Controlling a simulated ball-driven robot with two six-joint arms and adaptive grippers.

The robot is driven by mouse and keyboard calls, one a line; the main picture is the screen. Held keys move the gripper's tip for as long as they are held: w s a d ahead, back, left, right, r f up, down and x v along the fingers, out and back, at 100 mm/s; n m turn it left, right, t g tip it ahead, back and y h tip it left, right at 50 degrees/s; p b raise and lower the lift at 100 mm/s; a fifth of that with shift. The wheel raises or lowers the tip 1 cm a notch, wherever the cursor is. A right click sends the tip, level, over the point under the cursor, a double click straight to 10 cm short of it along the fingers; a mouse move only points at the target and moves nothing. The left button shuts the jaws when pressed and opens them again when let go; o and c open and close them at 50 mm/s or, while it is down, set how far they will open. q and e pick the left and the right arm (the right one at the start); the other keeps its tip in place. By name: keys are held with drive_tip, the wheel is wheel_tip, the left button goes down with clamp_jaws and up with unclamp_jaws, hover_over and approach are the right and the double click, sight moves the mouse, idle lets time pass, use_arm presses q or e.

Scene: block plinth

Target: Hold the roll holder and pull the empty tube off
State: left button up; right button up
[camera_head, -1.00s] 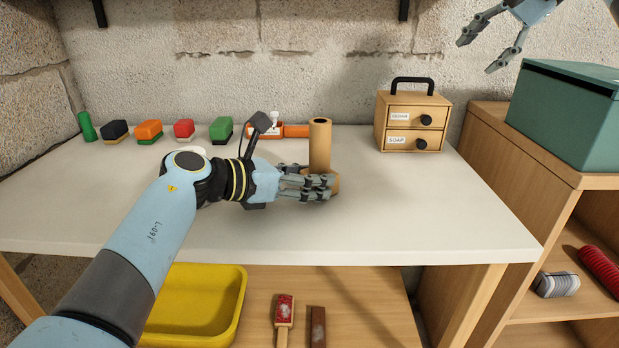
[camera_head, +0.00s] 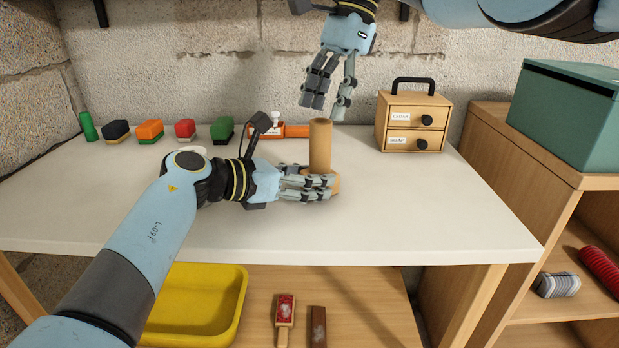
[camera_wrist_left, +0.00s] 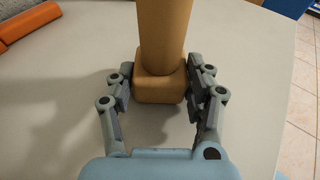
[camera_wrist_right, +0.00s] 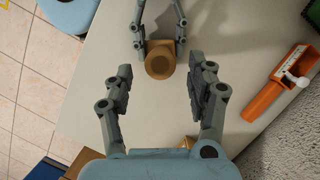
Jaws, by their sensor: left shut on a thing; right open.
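The brown empty tube (camera_head: 320,146) stands upright on the roll holder, whose block-like wooden base (camera_head: 334,183) rests on the white table. The left wrist view shows the tube (camera_wrist_left: 165,35) rising from the base (camera_wrist_left: 161,86). My left gripper (camera_head: 318,187) is shut on the base, a finger on each side; its fingers also show in the left wrist view (camera_wrist_left: 161,82). My right gripper (camera_head: 328,110) is open and empty, pointing down above the tube. In the right wrist view the tube's round top (camera_wrist_right: 159,62) lies beyond the open fingers.
A wooden drawer box (camera_head: 412,122) stands to the right on the table. An orange tool (camera_head: 290,131) lies behind the tube, and several coloured brushes (camera_head: 150,132) stand at the back left. A yellow tray (camera_head: 195,305) is below. The table's front right is clear.

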drive_tip(key=shift+f, duration=1.7)
drive_tip(key=shift+c, duration=0.3)
clamp_jaws()
